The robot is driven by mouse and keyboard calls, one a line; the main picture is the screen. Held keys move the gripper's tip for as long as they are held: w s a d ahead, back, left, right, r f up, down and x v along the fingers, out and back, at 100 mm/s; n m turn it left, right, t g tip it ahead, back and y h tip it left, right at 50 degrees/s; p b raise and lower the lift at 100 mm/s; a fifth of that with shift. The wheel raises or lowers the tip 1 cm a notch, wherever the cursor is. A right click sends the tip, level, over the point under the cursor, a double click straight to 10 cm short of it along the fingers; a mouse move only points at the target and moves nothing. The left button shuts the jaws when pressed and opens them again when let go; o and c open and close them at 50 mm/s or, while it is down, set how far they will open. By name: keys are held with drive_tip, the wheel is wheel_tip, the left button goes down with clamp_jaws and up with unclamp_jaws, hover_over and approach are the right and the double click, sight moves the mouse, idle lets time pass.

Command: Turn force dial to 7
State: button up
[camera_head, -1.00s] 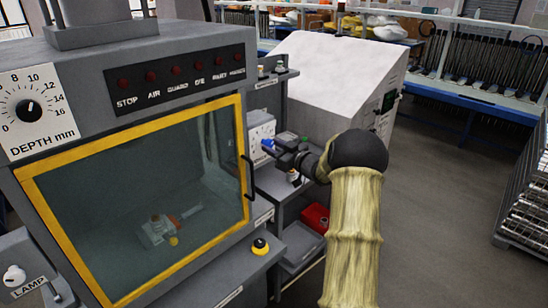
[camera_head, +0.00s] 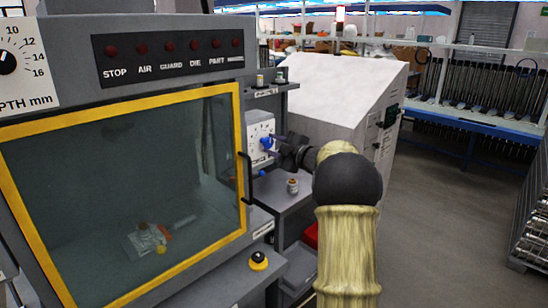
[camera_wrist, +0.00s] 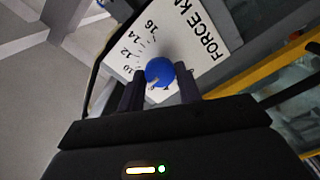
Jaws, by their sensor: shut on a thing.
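The force dial is a blue round knob (camera_wrist: 160,72) on a white scale plate (camera_wrist: 205,30) marked FORCE, with 10, 12, 14 and 16 readable in the wrist view. My gripper (camera_wrist: 160,82) has one dark finger on each side of the knob and is shut on it. The pointer and the low end of the scale are hidden, so I cannot read the setting. In the head view the knob (camera_head: 267,143) shows blue on the white plate (camera_head: 257,130) at the side of the grey machine. My gripper (camera_head: 283,150) reaches it from the right.
The machine's yellow-framed window (camera_head: 120,190) with a dark handle (camera_head: 246,177) is left of my arm. Open floor lies at the right.

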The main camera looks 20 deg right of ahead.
drive_tip(key=shift+f+n+b, duration=0.1)
drive_tip(key=shift+n+b, duration=1)
drive_tip(key=shift+n, duration=0.2)
drive_tip(key=o, duration=1)
drive_tip(key=b+v, duration=0.2)
drive_tip(key=v, duration=1.5)
drive_tip(key=shift+s+d, duration=0.1)
drive_tip(key=shift+s, duration=0.1)
